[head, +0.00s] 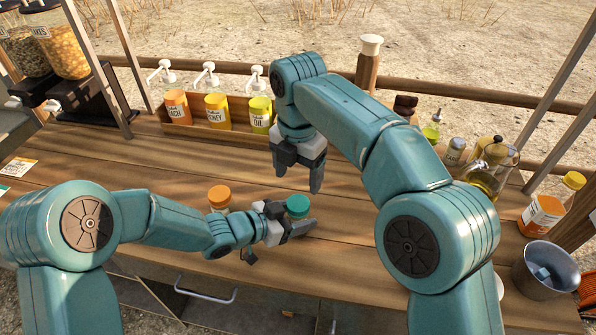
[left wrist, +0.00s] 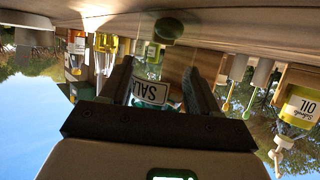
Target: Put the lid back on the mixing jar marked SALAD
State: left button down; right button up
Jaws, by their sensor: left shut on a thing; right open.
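The SALAD jar (left wrist: 150,92) shows upside down between the fingers of my left gripper in the left wrist view. In the head view my left gripper (head: 298,222) is low over the counter and shut on this jar, whose body is mostly hidden by the fingers. A teal round lid (head: 298,204) shows at the jar's top; I cannot tell whether it is fully seated. My right gripper (head: 299,172) is open and empty, pointing down above and behind the jar. A jar with an orange lid (head: 219,196) stands to the left, partly hidden by my left arm.
A wooden rack (head: 190,135) with several pump bottles stands at the back. Bottles, a glass oil jug (head: 487,172) and a metal bucket (head: 545,270) are at the right. Dispensers (head: 60,45) stand at the far left. The counter's middle is mostly clear.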

aim_at(299, 203)
notch_tip(299, 203, down, 8)
jog(key=shift+f, duration=0.1)
dwell(0.4)
jog(key=c, duration=1.1)
jog(key=m, duration=1.3)
